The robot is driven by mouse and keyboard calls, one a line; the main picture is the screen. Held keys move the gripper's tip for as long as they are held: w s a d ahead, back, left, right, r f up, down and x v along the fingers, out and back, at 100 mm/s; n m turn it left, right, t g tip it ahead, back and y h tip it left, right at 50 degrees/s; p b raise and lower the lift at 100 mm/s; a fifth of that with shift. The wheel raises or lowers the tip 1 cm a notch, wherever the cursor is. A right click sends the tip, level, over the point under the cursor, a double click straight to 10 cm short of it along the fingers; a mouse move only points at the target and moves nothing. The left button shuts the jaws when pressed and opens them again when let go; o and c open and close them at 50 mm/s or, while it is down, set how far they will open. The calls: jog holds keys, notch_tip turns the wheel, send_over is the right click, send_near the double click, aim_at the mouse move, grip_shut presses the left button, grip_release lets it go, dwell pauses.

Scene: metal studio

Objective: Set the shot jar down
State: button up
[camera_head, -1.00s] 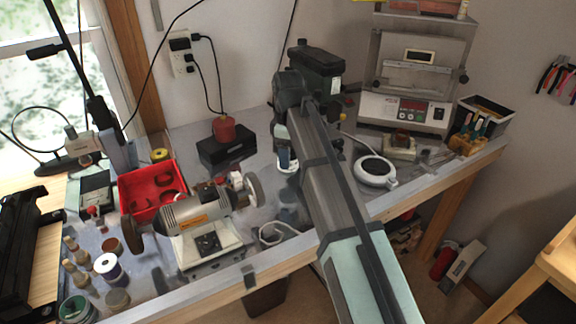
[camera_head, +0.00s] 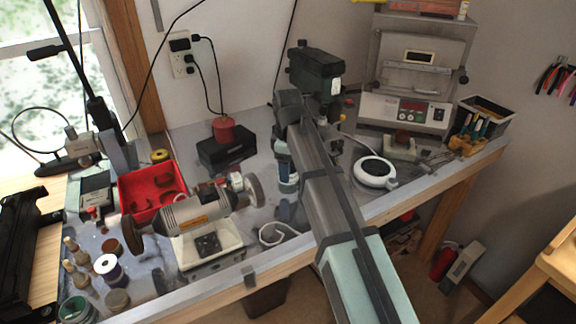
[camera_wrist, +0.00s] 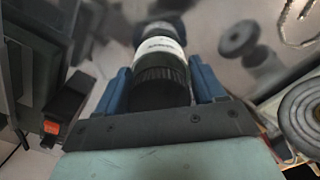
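The shot jar (camera_wrist: 161,72) has a black ribbed lid and a white label. In the wrist view it stands between the two blue fingers of my gripper (camera_wrist: 161,80), which press against its sides.
A bench grinder (camera_head: 195,215) and a red bin (camera_head: 150,190) stand to the left. A black box (camera_head: 226,148) lies behind left. A round white device (camera_head: 374,172) is to the right, a drill-press-like machine (camera_head: 315,70) behind.

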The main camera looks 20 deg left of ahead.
jog(key=o, duration=0.4)
jog(key=shift+c, duration=0.2)
jog(key=shift+r, duration=0.1)
notch_tip(320, 180, up, 12)
jog(key=shift+r, duration=0.1)
dwell(0.3)
